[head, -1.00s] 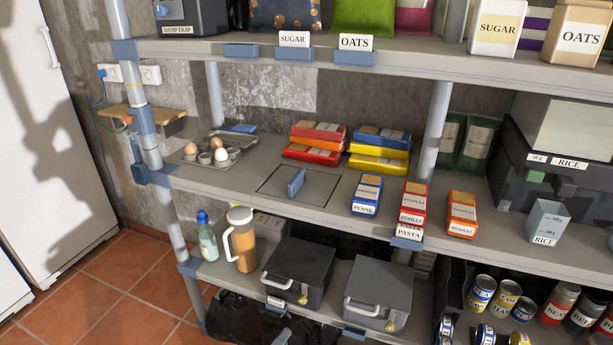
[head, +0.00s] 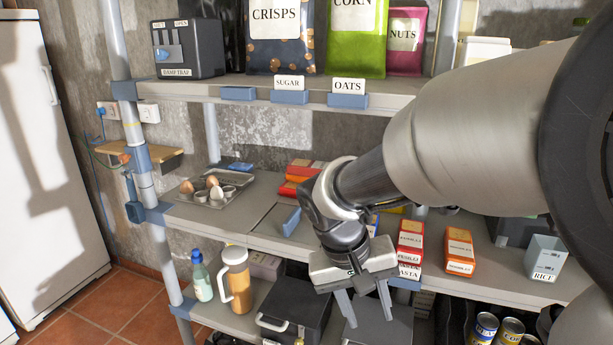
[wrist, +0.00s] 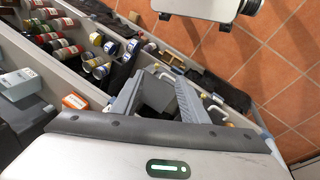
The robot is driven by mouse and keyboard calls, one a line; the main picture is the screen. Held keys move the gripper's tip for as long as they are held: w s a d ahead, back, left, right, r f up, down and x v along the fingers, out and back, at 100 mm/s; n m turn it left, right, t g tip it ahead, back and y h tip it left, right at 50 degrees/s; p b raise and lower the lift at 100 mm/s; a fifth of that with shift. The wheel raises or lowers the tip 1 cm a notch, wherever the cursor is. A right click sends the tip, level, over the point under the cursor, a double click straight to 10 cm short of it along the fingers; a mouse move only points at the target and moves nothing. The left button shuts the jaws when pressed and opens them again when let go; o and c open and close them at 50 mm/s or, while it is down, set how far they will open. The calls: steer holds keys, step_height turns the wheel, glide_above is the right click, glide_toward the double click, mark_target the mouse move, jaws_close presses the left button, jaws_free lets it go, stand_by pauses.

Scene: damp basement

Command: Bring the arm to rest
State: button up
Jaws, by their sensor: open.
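My gripper (head: 366,306) hangs in front of the shelving in the head view, fingers pointing down and spread apart with nothing between them. It is in front of the dark lidded boxes on the lower shelf. My arm reaches in from the right and hides part of the middle and upper shelves. In the wrist view my gripper's two fingers (wrist: 168,100) stand apart and empty, with shelf contents and the tiled floor beyond them.
The middle shelf (head: 178,219) holds an egg tray (head: 213,190), pasta boxes (head: 410,243) and a rice container (head: 545,258). Below stand a jug (head: 237,280), a bottle (head: 201,277) and a dark box (head: 296,303). Open tiled floor (head: 140,325) lies at the left. A white fridge (head: 45,150) stands far left.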

steer(key=s+d+r+t+y, duration=0.3)
steer(key=s+r+t, duration=0.2)
steer(key=s+r, duration=0.45)
step_height(320, 180, up, 17)
steer(key=p, duration=1.7)
steer(key=shift+s+d+f, duration=0.15)
steer(key=shift+s, duration=0.1)
